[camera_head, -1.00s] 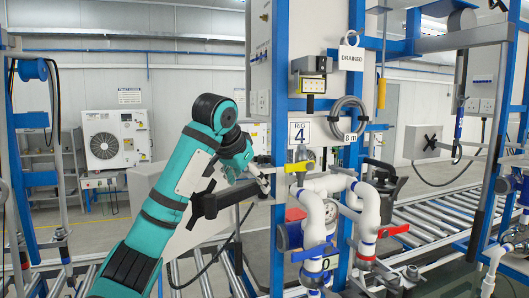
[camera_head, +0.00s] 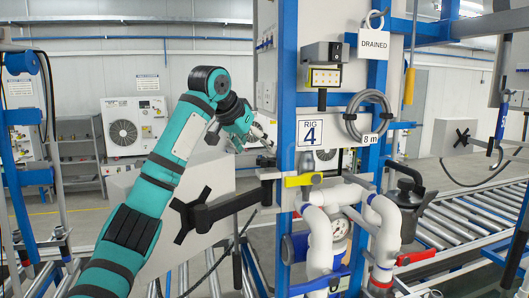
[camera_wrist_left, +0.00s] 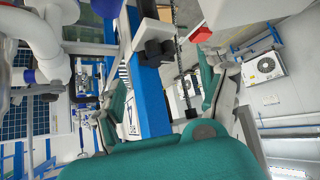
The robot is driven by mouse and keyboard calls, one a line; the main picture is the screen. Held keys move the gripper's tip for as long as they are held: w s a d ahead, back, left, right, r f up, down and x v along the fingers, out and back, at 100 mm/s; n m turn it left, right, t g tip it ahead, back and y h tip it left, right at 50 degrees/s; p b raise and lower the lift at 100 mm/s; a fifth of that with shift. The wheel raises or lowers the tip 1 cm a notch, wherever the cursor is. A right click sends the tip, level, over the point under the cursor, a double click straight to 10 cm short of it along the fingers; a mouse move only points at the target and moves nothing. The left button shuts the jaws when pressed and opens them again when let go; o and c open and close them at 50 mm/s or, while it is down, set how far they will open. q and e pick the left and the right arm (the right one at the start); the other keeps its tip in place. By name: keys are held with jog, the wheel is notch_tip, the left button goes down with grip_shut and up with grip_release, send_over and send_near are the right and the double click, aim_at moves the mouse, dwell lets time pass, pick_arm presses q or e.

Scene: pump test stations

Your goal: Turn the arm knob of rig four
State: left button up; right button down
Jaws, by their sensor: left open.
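The placard "RIG 4" (camera_head: 310,132) hangs on the blue-framed rig at the centre of the head view. A black arm (camera_head: 235,204) reaches left from this rig and carries a black cross-shaped knob (camera_head: 191,214) at its end, in front of a pale grey box. My left gripper (camera_head: 264,142) is open and empty above the black arm, close to the rig's left post. It is up and to the right of the knob and apart from it. The wrist view is crowded by my own green link, and I cannot make out the knob there. My right gripper is out of view.
A roller conveyor (camera_head: 470,215) runs behind. Another box with a cross knob (camera_head: 462,138) stands farther right.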

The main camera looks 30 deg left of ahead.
aim_at(266, 159)
pick_arm(q)
jog(key=p+x, duration=0.1)
jog(key=x, duration=0.4)
jog(key=shift+w+d+r+p, duration=0.15)
jog(key=shift+d+r+p, duration=0.05)
jog(key=shift+p, duration=0.1)
jog(key=shift+w+f, duration=0.15)
jog(key=shift+f, duration=0.1)
jog(key=shift+w+a+f, duration=0.1)
jog(key=shift+w+f, duration=0.2)
jog(key=shift+f, duration=0.15)
jog(key=shift+s+r, duration=0.1)
jog(key=c, duration=1.1)
jog(key=shift+m+h, duration=0.5)
jog(key=shift+c, duration=0.4)
jog(key=shift+m+h, duration=0.8)
jog(key=shift+m, duration=0.4)
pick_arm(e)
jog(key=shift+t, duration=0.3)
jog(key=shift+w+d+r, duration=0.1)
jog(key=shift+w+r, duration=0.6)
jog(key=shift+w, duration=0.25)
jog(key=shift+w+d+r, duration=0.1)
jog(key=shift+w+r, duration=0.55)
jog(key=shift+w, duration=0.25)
